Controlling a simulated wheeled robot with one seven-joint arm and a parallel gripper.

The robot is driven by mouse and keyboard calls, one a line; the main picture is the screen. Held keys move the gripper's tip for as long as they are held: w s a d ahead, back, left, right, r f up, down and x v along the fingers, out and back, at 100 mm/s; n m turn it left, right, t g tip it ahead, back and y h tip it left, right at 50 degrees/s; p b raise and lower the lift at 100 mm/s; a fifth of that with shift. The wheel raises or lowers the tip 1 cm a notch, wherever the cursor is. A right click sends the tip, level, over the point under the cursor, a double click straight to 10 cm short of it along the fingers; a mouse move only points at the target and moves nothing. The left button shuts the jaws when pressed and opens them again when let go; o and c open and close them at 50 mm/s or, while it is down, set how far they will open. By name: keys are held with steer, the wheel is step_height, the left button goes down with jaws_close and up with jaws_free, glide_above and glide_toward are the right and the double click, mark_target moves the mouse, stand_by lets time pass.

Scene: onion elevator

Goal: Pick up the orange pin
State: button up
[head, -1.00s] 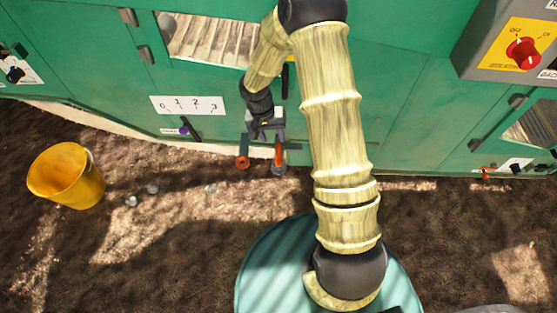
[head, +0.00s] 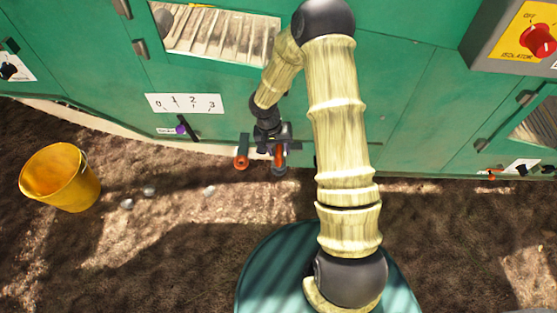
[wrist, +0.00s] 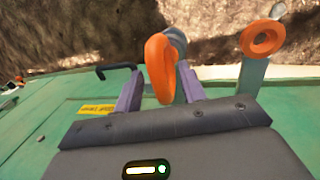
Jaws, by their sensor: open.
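An orange pin (wrist: 160,66) with a rounded, elongated body and a grey end piece shows in the wrist view. It lies between the two purple fingers of my gripper (wrist: 159,73), which are apart; I see no clear contact. In the head view the orange pin (head: 279,157) hangs low at the green machine's front, right at my gripper (head: 271,143). The fingers are small and partly hidden there. A separate orange ring (wrist: 264,37) sits on a green bracket to the right in the wrist view, and shows left of the pin in the head view (head: 241,163).
The green machine (head: 415,120) fills the back, with a 0–3 scale plate (head: 184,103) and a small purple-knobbed lever (head: 181,129). A black handle (wrist: 116,67) is left of my fingers. A yellow bucket (head: 60,178) stands on open dirt ground at left.

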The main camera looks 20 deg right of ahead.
steer(key=shift+f, duration=0.25)
stand_by(0.3)
jaws_close()
steer(key=shift+r+p, duration=0.35)
steer(key=shift+r, duration=0.2)
step_height(320, 180, up, 12)
steer(key=p, duration=0.5)
steer(key=s+a, duration=0.2)
steer(key=s, duration=0.6)
steer(key=s+a+f, duration=0.1)
steer(key=s+a, duration=0.2)
steer(key=s, duration=0.6)
steer(key=shift+a+b, duration=0.25)
steer(key=shift+b, duration=0.2)
